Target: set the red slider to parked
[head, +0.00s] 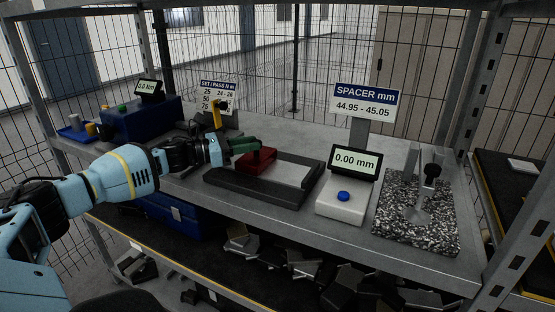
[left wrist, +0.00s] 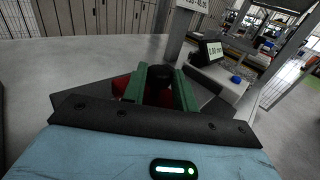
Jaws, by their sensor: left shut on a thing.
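The red slider (head: 261,162) sits near the left end of a dark rail frame (head: 262,192) on the bench. The pale bed of the frame shows bare to the right of it. My left gripper (head: 248,152) reaches in from the left, and its green fingers are shut on the slider's dark upright knob. In the left wrist view the fingers of my left gripper (left wrist: 160,88) stand either side of the black knob. Parts of the red slider (left wrist: 120,84) show behind and between them. The fingers hide some of the slider. My right gripper is not in view.
Right of the frame stands a white gauge (head: 343,200) with a blue button and a display reading 0.00 mm. Beyond it are a speckled stone plate (head: 418,218) with a stand and a SPACER sign (head: 366,99). A blue box (head: 141,120) stands at the far left.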

